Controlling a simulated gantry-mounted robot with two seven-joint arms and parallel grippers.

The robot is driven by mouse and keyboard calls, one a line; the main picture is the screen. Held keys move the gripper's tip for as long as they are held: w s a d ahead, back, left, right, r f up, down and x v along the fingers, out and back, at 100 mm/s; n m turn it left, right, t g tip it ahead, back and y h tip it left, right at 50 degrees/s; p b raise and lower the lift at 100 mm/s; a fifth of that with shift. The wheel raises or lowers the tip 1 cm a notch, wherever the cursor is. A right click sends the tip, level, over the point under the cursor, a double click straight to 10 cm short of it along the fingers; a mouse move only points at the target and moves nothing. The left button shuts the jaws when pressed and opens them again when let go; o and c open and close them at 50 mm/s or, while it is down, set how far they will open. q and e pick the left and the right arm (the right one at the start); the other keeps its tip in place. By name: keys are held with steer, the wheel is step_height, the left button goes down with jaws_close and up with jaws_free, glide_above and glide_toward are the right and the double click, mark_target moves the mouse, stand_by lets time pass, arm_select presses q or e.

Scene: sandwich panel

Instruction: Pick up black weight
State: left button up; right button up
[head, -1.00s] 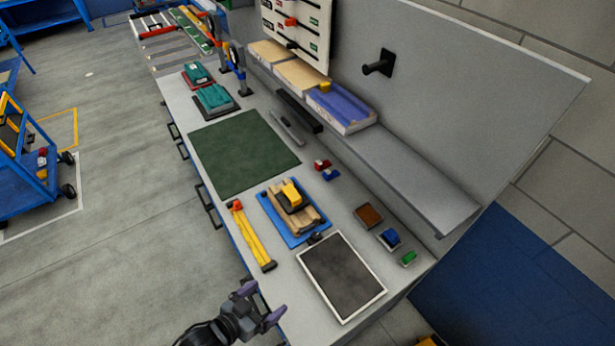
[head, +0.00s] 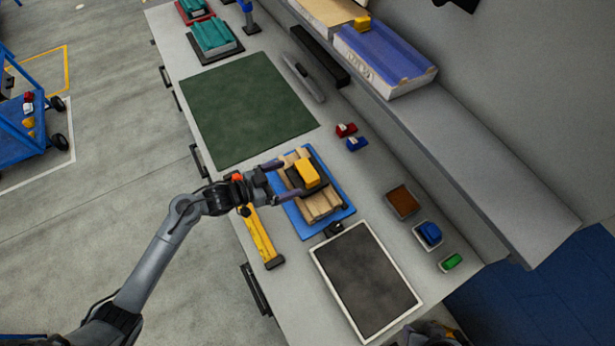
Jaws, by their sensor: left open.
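A black block with a yellow top (head: 307,172), which may be the black weight, sits on light wooden pieces (head: 318,205) on a blue tray (head: 339,192). My left gripper (head: 287,179) is open and empty. Its two purplish fingers reach over the left side of the tray, close to the black and yellow block; I cannot tell whether they touch it. The gripper hides part of the wood and the tray. A small black object (head: 334,230) lies just below the tray.
A yellow folding tool (head: 260,238) lies left of the tray, and a dark framed panel (head: 366,280) below it. A green mat (head: 245,108) lies above. Small red and blue pieces (head: 350,137) sit right of it. A raised shelf (head: 470,150) runs along the right.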

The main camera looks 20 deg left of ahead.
mark_target(307, 169)
arm_select(q)
steer(key=x, duration=0.3)
steer(key=shift+w+d, duration=0.15)
steer(key=shift+w, duration=0.25)
steer(key=shift+x, duration=3.1)
arm_select(e)
steer(key=shift+w+a, duration=0.2)
steer(key=shift+w, duration=0.15)
arm_select(q)
steer(key=shift+c, duration=0.5)
steer(key=c, duration=1.4)
steer(key=shift+r, duration=0.3)
steer(key=shift+c, duration=0.9)
arm_select(e)
steer(key=shift+d, duration=0.15)
arm_select(q)
steer(key=shift+r, duration=0.1)
